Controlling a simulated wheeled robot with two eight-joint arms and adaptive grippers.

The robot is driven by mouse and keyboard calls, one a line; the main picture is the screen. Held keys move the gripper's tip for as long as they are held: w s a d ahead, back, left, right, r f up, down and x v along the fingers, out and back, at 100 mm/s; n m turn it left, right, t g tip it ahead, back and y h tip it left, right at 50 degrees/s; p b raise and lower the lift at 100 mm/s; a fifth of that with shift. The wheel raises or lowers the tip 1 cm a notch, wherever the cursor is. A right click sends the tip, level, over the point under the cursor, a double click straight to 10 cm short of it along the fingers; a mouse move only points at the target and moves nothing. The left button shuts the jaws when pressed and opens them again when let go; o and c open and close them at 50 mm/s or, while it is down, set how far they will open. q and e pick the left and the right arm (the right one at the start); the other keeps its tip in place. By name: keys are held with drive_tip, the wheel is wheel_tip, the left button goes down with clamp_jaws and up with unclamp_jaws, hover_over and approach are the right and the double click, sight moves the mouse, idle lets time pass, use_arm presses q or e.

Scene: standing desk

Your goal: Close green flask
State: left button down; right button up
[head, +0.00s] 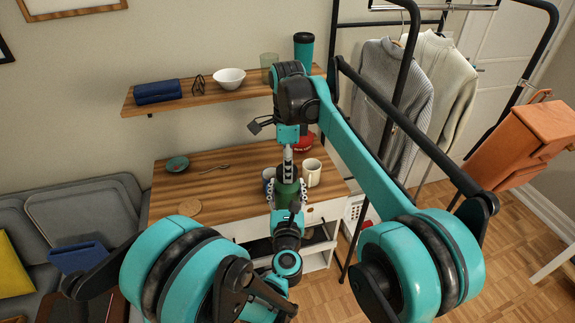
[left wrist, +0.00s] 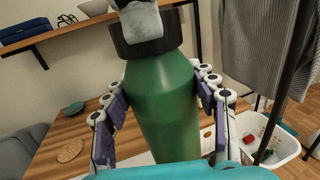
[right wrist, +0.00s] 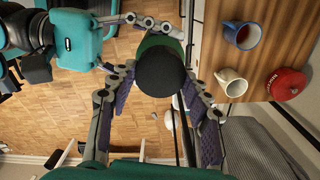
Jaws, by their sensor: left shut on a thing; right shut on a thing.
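The green flask (head: 287,192) is upright at the front edge of the wooden desk, and its green body fills the left wrist view (left wrist: 163,105). My left gripper (head: 286,203) is shut around the flask's body, with its padded fingers on both sides. A black cap (left wrist: 145,38) sits at the flask's top; from above it shows as a dark disc in the right wrist view (right wrist: 160,72). My right gripper (head: 288,163) comes down from above and is shut on the cap, its fingers on either side. Whether the cap is fully seated cannot be told.
On the desk (head: 235,187) stand a cream mug (head: 313,173), a dark mug (head: 268,176) and a red object (head: 304,142) beside the flask. A small teal dish (head: 177,164), spoon (head: 214,168) and coaster (head: 190,207) lie left. A clothes rack (head: 402,75) stands right.

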drive_tip(key=m, duration=0.7)
drive_tip(key=shift+m, duration=0.3)
drive_tip(key=m, duration=0.4)
drive_tip(key=shift+a+m, duration=0.1)
drive_tip(key=shift+m, duration=0.3)
drive_tip(key=o, duration=1)
drive_tip(key=shift+r, duration=2.25)
drive_tip(key=shift+c, duration=0.2)
